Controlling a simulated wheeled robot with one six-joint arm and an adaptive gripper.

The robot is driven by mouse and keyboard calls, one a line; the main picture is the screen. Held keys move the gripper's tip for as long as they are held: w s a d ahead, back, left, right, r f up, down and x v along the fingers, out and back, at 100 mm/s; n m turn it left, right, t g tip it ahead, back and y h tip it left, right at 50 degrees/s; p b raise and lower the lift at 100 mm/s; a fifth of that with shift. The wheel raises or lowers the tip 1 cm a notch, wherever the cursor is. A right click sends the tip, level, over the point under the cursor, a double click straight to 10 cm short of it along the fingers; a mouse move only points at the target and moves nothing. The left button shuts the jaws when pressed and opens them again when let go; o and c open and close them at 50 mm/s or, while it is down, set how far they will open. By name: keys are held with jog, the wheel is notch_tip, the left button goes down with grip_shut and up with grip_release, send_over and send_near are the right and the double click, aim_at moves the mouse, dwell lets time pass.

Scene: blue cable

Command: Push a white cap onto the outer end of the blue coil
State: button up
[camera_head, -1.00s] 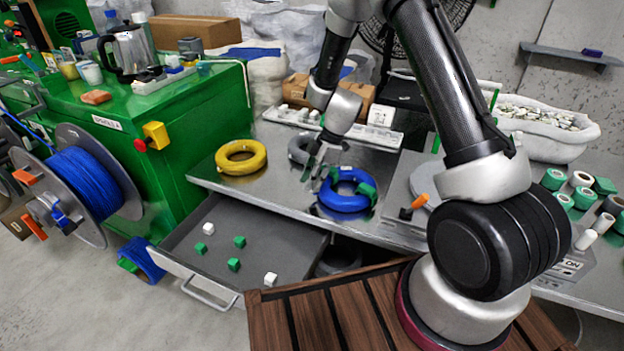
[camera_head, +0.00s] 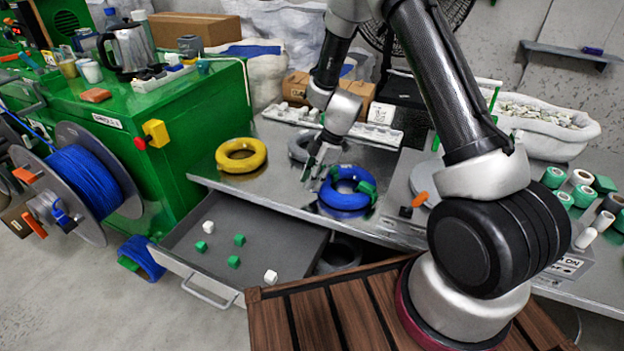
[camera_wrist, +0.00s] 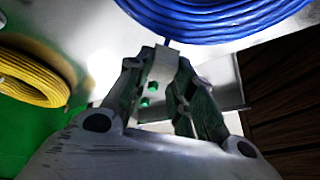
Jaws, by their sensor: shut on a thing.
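The blue coil (camera_head: 345,199) lies flat on the metal table, with a green wrap (camera_head: 367,188) on its right side. In the wrist view the coil (camera_wrist: 215,18) fills the top, and a short blue cable end (camera_wrist: 167,42) sticks out from it. My gripper (camera_head: 316,178) is just left of the coil. In the wrist view my gripper (camera_wrist: 160,75) is shut on a white cap (camera_wrist: 162,65). The cap is right at the cable end; I cannot tell how far it is on. Other white caps (camera_head: 208,227) (camera_head: 270,277) lie in the open drawer.
The open drawer (camera_head: 290,250) also holds several green caps (camera_head: 239,240). A yellow coil (camera_head: 241,155) lies left on the table, and a grey coil (camera_head: 300,148) behind my gripper. An orange-handled tool (camera_head: 419,200) is to the right.

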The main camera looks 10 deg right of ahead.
jog(key=shift+f, duration=0.55)
dwell(1.4)
jog(key=o, duration=0.4)
jog(key=shift+o, duration=0.5)
jog(key=o, duration=0.5)
jog(key=shift+r, duration=3.55)
